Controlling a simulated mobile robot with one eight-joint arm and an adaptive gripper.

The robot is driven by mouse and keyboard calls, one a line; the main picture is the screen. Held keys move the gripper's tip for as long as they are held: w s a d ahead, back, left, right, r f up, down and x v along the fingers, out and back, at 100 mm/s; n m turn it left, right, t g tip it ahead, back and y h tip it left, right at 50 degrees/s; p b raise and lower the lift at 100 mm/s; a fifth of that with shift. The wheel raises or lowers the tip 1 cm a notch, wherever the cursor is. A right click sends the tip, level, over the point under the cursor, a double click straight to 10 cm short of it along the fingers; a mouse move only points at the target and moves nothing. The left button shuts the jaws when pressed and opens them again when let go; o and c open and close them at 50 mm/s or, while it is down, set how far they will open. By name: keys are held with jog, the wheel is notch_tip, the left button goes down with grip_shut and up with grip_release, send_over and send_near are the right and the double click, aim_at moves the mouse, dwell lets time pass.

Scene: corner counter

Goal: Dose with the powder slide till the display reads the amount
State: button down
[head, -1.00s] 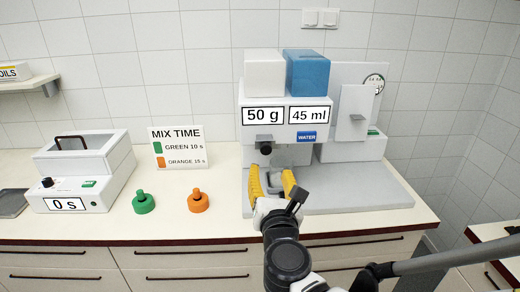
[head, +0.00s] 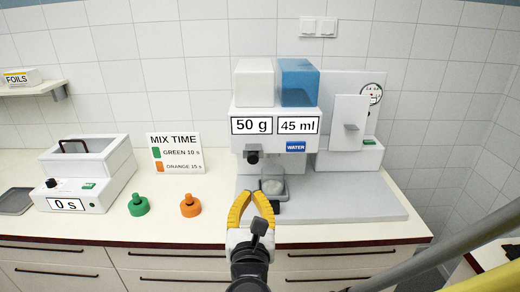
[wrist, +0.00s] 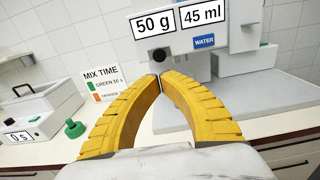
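The dosing machine (head: 275,150) stands on the counter with a white box (head: 254,83) and a blue box (head: 298,83) on top. Its displays read 50 g (head: 251,126) and 45 ml (head: 299,125). A dark round knob (head: 252,158) sticks out under the 50 g display; I cannot tell whether it is the powder slide. A small grey cup (head: 272,187) with something pale in it stands on the machine's base. My gripper (head: 252,194) is in front of the machine, below the knob.
A mixer box (head: 85,170) reading 0 s is at left. A green knobbed piece (head: 138,205) and an orange one (head: 190,205) lie before the MIX TIME sign (head: 175,153). A white panel with a small ledge (head: 348,137) and a dial (head: 372,93) are at right.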

aim_at(250, 163)
jog(key=w+b, duration=0.1)
jog(key=w, duration=0.3)
jog(key=w+b, duration=0.1)
jog(key=w, duration=0.3)
jog(key=w+b, duration=0.1)
jog(key=w, duration=0.3)
jog(key=shift+a+f, duration=0.15)
jog(key=shift+f, duration=0.1)
jog(key=shift+w+r, duration=0.15)
jog(key=shift+w, duration=0.65)
jog(key=w, duration=0.5)
jog(key=shift+w+b, duration=0.1)
jog(key=shift+b, duration=0.2)
